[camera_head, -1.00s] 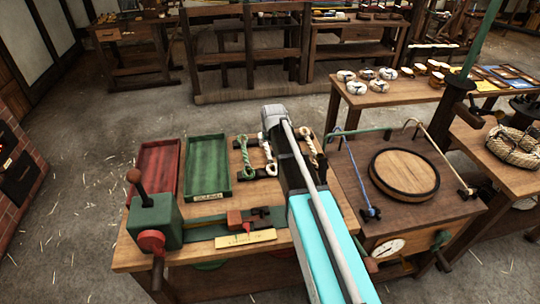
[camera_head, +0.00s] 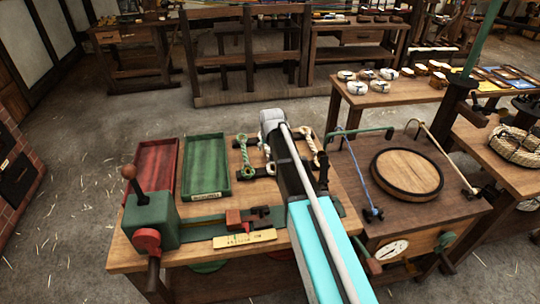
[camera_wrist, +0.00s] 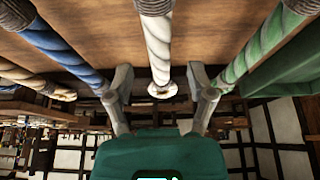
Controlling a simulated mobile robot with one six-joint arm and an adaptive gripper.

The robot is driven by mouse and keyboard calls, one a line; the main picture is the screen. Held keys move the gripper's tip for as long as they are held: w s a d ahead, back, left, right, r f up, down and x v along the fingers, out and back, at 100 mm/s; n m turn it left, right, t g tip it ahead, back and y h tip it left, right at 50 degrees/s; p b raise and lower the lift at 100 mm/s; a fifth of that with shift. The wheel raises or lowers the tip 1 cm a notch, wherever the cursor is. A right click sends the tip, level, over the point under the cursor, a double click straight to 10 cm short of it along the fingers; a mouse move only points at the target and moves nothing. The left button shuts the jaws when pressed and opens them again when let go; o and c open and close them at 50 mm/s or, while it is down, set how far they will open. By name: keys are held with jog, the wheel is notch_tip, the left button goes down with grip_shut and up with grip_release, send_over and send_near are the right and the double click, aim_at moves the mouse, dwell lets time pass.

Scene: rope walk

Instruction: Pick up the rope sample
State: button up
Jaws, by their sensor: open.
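In the wrist view, my gripper (camera_wrist: 160,70) is open, with one finger on each side of the white rope sample (camera_wrist: 158,40). A gap shows between each finger and the white rope. A blue rope sample (camera_wrist: 58,48) runs close to the left finger, and a green one (camera_wrist: 255,52) close to the right finger. A tan rope (camera_wrist: 30,80) lies farther left. In the head view, the green (camera_head: 244,157), white (camera_head: 267,156) and tan (camera_head: 311,150) samples lie on the workbench (camera_head: 285,197). My arm hides the blue one and the gripper's fingers there.
A red tray (camera_head: 174,150) and a green tray (camera_head: 222,162) lie left of the samples. A green vise-like device (camera_head: 152,217) stands at the bench's front left. A table with a round wooden disc (camera_head: 407,172) adjoins on the right.

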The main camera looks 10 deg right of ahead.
jog(key=shift+b+x, duration=0.55)
jog(key=shift+x, duration=0.35)
jog(key=shift+c, duration=0.3)
grip_shut()
